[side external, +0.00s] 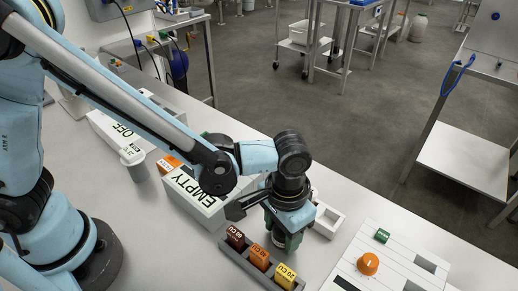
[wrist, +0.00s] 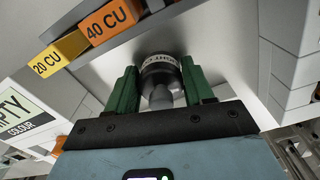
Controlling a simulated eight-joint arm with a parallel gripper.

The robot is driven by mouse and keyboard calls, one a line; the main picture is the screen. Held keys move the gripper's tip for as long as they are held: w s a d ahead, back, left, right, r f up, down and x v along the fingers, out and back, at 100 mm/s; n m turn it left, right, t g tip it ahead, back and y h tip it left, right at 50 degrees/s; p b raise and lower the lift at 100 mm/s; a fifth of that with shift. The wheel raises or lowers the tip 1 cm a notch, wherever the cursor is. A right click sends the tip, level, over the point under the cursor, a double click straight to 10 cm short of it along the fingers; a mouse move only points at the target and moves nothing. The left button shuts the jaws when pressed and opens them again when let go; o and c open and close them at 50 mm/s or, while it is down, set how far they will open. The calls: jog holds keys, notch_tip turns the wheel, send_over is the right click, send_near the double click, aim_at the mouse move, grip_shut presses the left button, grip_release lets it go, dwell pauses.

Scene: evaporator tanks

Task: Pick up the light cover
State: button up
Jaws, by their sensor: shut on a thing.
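The light cover (wrist: 160,78) is a grey round piece with a pale lettered band, seen in the wrist view between the two green fingers. My gripper (wrist: 161,88) is shut on it, with one finger on each side. In the side external view my gripper (side external: 284,238) points down close to the white worktop, just right of the block rack. The cover is mostly hidden there behind the fingers. I cannot tell whether it still touches the worktop.
A dark rack (side external: 240,262) holds coloured CU-marked blocks left of my gripper. A white EMPTY box (side external: 207,208) stands behind it. A white open frame (side external: 328,221) is close right. A panel with an orange knob (side external: 367,263) lies farther right. A grey cup (side external: 134,165) stands left.

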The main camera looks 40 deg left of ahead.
jog(key=shift+r, duration=0.1)
jog(key=shift+r, duration=0.55)
notch_tip(320, 180, up, 2)
jog(key=shift+r, duration=0.2)
jog(key=s+d+r, duration=0.4)
jog(key=s+r, duration=0.3)
jog(key=s, duration=0.4)
jog(key=w+a+n, duration=0.2)
jog(key=w+a, duration=0.3)
jog(key=a, duration=0.1)
jog(key=w+a+r+n, duration=0.1)
jog(key=w+a+n, duration=0.1)
jog(key=w+a, duration=0.4)
jog(key=w+a+n, duration=0.2)
jog(key=w+a, duration=0.4)
jog(key=a, duration=0.1)
jog(key=shift+a+r, duration=0.2)
jog(key=shift+r, duration=0.2)
jog(key=shift+f, duration=0.1)
jog(key=shift+f, duration=3.2)
